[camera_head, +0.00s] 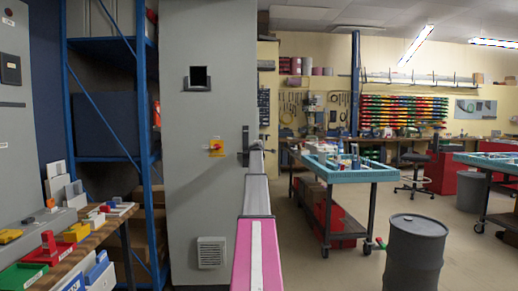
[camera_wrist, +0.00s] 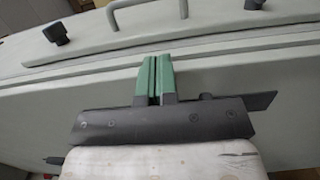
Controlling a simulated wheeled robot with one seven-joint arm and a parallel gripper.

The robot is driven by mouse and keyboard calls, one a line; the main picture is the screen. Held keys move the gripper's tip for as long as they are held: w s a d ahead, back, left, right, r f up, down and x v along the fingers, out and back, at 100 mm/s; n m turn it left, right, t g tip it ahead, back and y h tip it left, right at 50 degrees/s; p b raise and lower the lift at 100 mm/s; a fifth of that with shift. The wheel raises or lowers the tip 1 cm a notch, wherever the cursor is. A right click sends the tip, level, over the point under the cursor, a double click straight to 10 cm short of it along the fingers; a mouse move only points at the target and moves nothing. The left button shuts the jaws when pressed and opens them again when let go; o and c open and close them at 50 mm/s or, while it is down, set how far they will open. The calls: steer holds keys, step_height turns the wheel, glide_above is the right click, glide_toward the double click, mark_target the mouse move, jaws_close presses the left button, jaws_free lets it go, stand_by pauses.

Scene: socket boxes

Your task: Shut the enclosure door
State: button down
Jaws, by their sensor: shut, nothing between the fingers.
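The tall grey enclosure door (camera_head: 215,215) stands in the middle of the head view. It carries a small dark window, a red-and-yellow rotary switch (camera_head: 216,147), a vent grille (camera_head: 211,252) and a dark handle (camera_head: 245,139) near its right edge. I cannot tell whether a gap is left at that edge. My arm reaches forward to the door's right edge, and my gripper is at its far end, too small to make out there. In the wrist view my gripper (camera_wrist: 157,77) has its green fingers shut together and empty, close to a long grey panel edge (camera_wrist: 230,60). Contact is unclear.
A blue shelf rack (camera_head: 146,100) and a workbench (camera_head: 70,250) with colored boxes stand left of the enclosure. A dark drum (camera_head: 414,255) and a teal-topped cart (camera_head: 350,170) stand to the right. Floor shows between my arm and the drum.

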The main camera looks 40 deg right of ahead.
steer(key=s, duration=1.3)
steer(key=shift+s+d, duration=0.1)
steer(key=w+a+f+m+g+y, duration=0.1)
steer(key=a+f+m+g+y, duration=0.3)
steer(key=a+f, duration=1.75)
steer(key=s+a+f+m+g+y, duration=0.1)
steer(key=s+a+f+y, duration=0.15)
steer(key=a+f, duration=0.65)
steer(key=s+a+f+y, duration=0.2)
steer(key=s+a+f, duration=0.3)
steer(key=a, duration=0.7)
steer(key=s+a+f+m+g+y, duration=0.1)
steer(key=s+a+f+g, duration=0.1)
steer(key=s+a+f, duration=0.5)
steer(key=s+a+f+m+g+y, duration=0.1)
steer(key=s+a+f+g, duration=0.15)
steer(key=a+f, duration=0.45)
steer(key=s+a+f+m+g, duration=0.1)
steer(key=s+a+f+g, duration=0.1)
steer(key=s+a, duration=0.6)
steer(key=s+a+f+m+g+y, duration=0.1)
steer(key=s+a+f+m+g, duration=0.1)
steer(key=s+a, duration=0.6)
steer(key=s+f, duration=0.1)
steer(key=s, duration=0.3)
steer(key=shift+s+a+f, duration=0.2)
steer(key=shift+s, duration=0.2)
